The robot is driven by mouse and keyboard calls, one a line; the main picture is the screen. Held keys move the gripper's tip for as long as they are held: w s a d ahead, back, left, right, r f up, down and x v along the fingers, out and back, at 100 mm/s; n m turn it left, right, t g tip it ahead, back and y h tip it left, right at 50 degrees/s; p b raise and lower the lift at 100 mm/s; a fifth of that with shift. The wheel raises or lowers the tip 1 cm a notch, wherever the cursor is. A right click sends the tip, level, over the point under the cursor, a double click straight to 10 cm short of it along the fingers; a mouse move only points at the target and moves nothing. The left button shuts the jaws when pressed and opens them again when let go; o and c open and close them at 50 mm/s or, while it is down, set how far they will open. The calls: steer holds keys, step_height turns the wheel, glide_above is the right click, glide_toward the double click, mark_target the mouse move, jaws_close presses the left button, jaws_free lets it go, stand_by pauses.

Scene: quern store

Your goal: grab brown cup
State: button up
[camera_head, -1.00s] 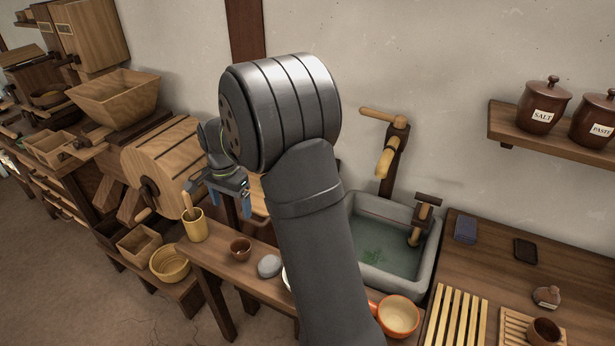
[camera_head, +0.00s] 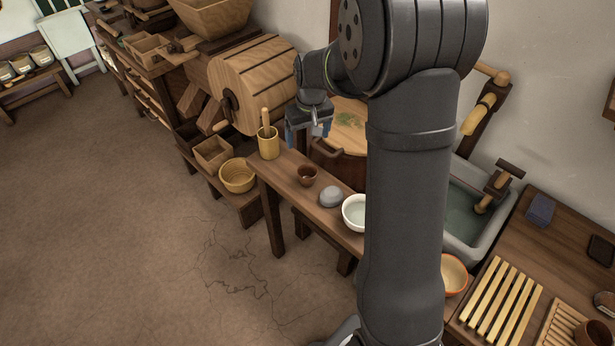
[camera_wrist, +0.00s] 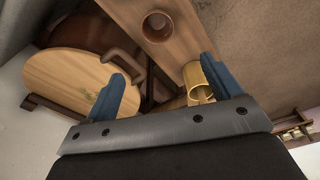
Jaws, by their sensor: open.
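A small brown cup (camera_head: 307,175) stands upright on the narrow wooden bench, between a yellow utensil pot and a grey stone. In the wrist view the brown cup (camera_wrist: 157,27) shows near the top, beyond my fingertips. My gripper (camera_head: 308,135) is open and empty, with blue fingers, above and behind the cup in the head view. A second brown cup (camera_head: 593,334) stands at the lower right, partly cut off by the frame.
The yellow pot (camera_head: 268,144) with a utensil stands close to my gripper; it also shows in the wrist view (camera_wrist: 196,80). The grey stone (camera_head: 331,197) and a white bowl (camera_head: 354,212) sit right of the cup. A round wooden lid (camera_head: 345,122) is behind. Open floor lies left.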

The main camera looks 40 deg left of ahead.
glide_toward(307, 172)
steer(key=shift+s+d+f, duration=0.15)
steer(key=shift+s+f, duration=0.2)
steer(key=shift+f, duration=0.1)
steer(key=shift+s+d+f, duration=0.15)
steer(key=shift+s+f, duration=0.2)
steer(key=shift+f, duration=0.1)
step_height(307, 172, down, 5)
steer(key=shift+w+d+r, duration=0.1)
steer(key=shift+d+r, duration=0.1)
steer(key=shift+r, duration=0.05)
steer(key=shift+a+f, duration=0.1)
steer(key=shift+f, duration=0.4)
steer(key=shift+c, duration=0.2)
steer(key=c, duration=1)
